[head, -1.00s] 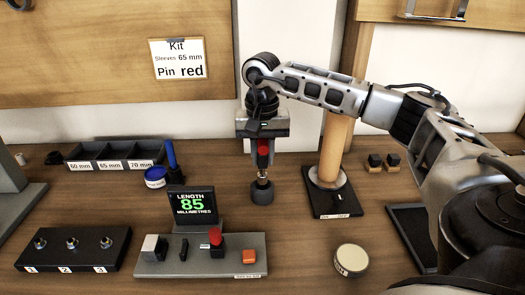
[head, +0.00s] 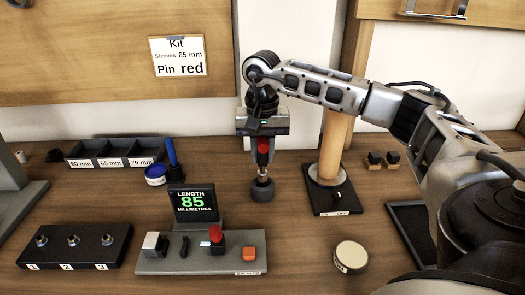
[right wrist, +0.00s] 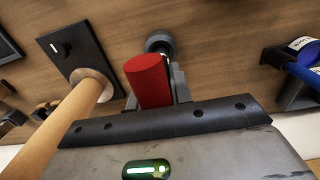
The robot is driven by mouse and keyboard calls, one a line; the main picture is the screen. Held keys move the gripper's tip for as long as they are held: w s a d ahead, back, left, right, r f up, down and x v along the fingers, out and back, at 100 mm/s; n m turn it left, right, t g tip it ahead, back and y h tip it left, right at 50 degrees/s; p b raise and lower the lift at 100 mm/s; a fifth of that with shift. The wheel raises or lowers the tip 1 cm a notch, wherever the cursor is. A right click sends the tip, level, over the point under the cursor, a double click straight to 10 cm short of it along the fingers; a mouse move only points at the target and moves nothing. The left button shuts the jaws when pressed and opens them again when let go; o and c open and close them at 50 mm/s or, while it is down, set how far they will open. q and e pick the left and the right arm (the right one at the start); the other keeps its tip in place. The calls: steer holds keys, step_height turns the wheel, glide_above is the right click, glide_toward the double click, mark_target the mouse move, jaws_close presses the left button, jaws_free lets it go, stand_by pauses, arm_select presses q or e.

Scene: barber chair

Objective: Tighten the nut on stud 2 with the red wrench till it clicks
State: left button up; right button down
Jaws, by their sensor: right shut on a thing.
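My right gripper (head: 263,146) is shut on the red-handled wrench (head: 263,158), which hangs upright with its shaft pointing down. The red handle (right wrist: 148,80) also shows between the fingers in the right wrist view. The wrench's lower end is at a dark round base (head: 262,189) on the bench; I cannot tell whether it still rests in it. The stud block (head: 75,262) is at the front left, with studs marked 1, 2 and 3. Stud 2 (head: 74,240) is the middle one and carries a metal nut, as the others seem to. My left gripper is not in view.
A gauge console (head: 200,262) reading 85 millimetres stands between the block and the wrench. A blue tin (head: 155,175), a sleeve tray (head: 115,150) and a post on a black base (head: 333,200) stand around. A pale round tin (head: 351,257) is at the front right.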

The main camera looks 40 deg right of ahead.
mark_target(262, 165)
steer(key=shift+f+b, duration=1.25)
steer(key=shift+f, duration=0.6)
stand_by(0.4)
steer(key=c, duration=1.2)
jaws_free()
steer(key=shift+o, duration=0.2)
